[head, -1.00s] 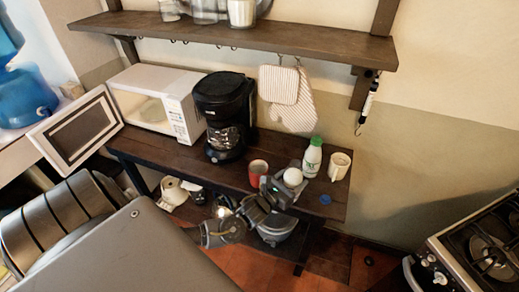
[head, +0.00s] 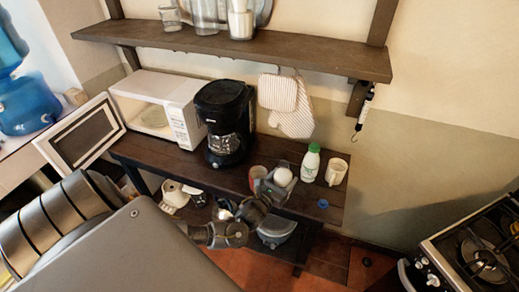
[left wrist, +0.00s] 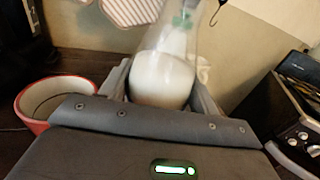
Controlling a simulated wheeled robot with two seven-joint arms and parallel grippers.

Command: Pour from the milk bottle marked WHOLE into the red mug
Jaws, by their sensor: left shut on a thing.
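My left gripper (head: 277,183) is shut on a clear bottle with white milk (head: 284,176) at the table's front edge. In the left wrist view the milk (left wrist: 163,80) sits low in the bottle, between the fingers. No WHOLE mark can be read on it. The red mug (head: 257,173) stands just left of the gripper, partly hidden by it. It also shows in the left wrist view (left wrist: 38,124), left of the held bottle and apart from it. A second bottle with green cap and label (head: 310,162) stands right of the gripper. My right gripper is not in view.
A white mug (head: 337,170) stands right of the green-capped bottle. A blue cap (head: 323,203) lies near the table's right front. The coffee maker (head: 223,122) and open microwave (head: 158,108) stand to the left. A shelf (head: 240,44) hangs above, with hanging mitts (head: 290,103) below it.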

